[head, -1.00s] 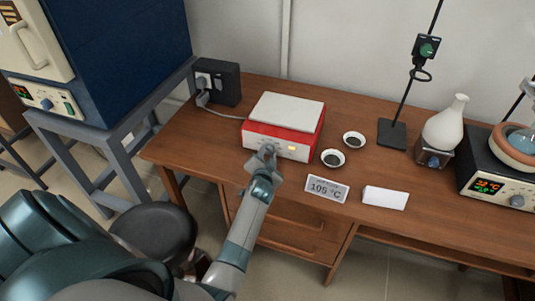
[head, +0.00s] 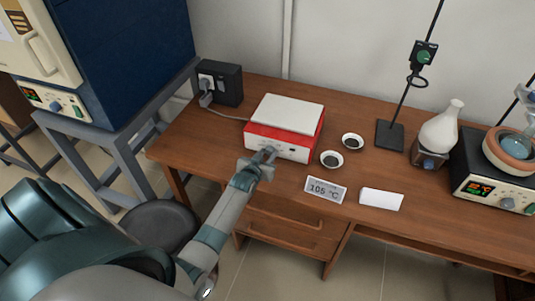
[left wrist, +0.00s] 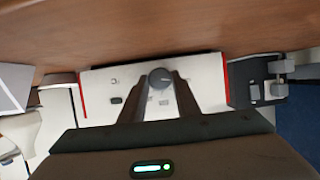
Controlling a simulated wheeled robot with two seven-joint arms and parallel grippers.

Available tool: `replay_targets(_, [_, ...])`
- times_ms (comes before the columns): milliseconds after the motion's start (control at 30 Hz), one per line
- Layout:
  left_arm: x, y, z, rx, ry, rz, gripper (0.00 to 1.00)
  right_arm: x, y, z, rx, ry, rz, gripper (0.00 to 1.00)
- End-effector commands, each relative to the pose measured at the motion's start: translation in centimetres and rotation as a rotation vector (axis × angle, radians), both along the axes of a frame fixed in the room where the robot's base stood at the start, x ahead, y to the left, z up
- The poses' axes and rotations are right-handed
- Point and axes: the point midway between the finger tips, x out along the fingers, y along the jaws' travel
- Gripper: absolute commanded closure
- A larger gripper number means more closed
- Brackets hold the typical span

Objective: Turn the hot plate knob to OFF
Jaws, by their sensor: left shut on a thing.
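The red and white hot plate (head: 288,112) stands on the wooden desk, with a pale front panel (head: 293,154) facing me. Its knob (left wrist: 160,77) is grey and round and shows in the left wrist view between my fingers. My left gripper (head: 268,157) is shut on the knob at the left part of the panel; the gripper also shows in the left wrist view (left wrist: 160,84). In the head view the gripper hides the knob. The panel shows no lit display now. The knob's marks are too small to read. My right gripper is not in view.
Two small dishes (head: 332,160) stand right of the hot plate, with a 105 °C sign (head: 326,189) and a white block (head: 381,199) in front. A stand (head: 389,136), white flask (head: 439,128) and black heater (head: 467,180) are farther right. A blue furnace (head: 125,60) is left.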

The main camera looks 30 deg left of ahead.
Motion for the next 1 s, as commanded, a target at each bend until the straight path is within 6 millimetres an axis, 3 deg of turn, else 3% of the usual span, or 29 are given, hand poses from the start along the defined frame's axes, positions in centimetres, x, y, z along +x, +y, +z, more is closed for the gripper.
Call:
replay_targets(500, [0.04, 0.00, 0.03, -0.032, -0.009, 0.000, 0.93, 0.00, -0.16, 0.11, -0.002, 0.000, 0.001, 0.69])
replay_targets(533, [0.03, 0.01, 0.03, -0.032, -0.009, 0.000, 0.66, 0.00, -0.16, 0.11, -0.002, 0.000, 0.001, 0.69])
replay_targets(600, [0.03, 0.01, 0.02, -0.032, -0.009, 0.000, 0.52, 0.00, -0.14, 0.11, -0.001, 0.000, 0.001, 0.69])
replay_targets(1000, [-0.15, -0.03, 0.03, -0.031, -0.007, -0.001, 0.52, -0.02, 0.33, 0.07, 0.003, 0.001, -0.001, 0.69])
